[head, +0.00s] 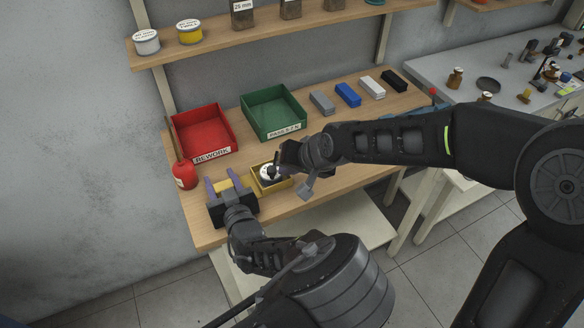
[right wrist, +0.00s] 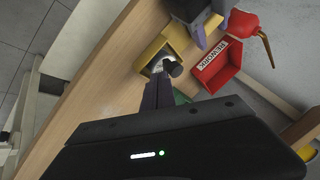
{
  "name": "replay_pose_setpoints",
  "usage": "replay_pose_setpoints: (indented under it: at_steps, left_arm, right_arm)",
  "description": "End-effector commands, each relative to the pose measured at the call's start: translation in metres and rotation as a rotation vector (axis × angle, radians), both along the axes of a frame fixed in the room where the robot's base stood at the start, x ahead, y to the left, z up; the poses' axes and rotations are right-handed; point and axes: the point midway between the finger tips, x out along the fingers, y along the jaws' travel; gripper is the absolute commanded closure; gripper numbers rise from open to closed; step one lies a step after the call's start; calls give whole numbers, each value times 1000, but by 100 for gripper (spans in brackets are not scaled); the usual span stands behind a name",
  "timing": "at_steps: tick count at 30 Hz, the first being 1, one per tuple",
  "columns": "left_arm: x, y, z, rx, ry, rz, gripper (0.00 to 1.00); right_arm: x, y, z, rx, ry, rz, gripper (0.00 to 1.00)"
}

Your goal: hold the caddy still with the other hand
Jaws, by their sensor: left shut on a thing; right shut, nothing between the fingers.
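The yellow caddy (head: 286,183) sits on the wooden bench near its front edge; it also shows in the right wrist view (right wrist: 149,54). In it is a white round part (head: 266,172) with a dark knob (right wrist: 173,68). My left gripper (head: 222,181), with purple fingers, is at the caddy's left side, shut on a yellow part of it; it also shows in the right wrist view (right wrist: 197,30). My right gripper (head: 276,172) is shut and empty over the caddy, its fingertips close to the knob. Whether they touch it I cannot tell.
A red REWORK bin (head: 205,133) and a green bin (head: 272,112) stand behind the caddy. A red bottle (head: 184,174) stands left of my left gripper. Grey, blue, white and black blocks (head: 347,95) lie at the back right. A shelf (head: 275,38) hangs above.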

Motion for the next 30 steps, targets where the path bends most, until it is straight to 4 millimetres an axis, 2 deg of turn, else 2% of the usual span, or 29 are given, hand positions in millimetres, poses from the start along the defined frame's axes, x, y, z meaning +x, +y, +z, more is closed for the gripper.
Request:
replay_pose_setpoints:
  at_steps: [5,11,12,21,25,30]
  left_arm:
    - [0,1,0,0,0,1,100]
    - [0,1,0,0,0,1,100]
    - [0,1,0,0,0,1,100]
    - [0,0,0,0,0,1,100]
    - [0,0,0,0,0,0,100]
    - [0,0,0,0,0,0,100]
  right_arm:
    - [-6,-9,0,0,-1,-1,100]
    - [-25,-36,0,2,0,-5,100]
    - [-30,-33,11,3,-7,2,100]
    - [-66,-43,61,3,-6,0,100]
    - [-76,-45,74,2,-3,0,100]
    - [-82,-47,80,0,-1,-1,100]
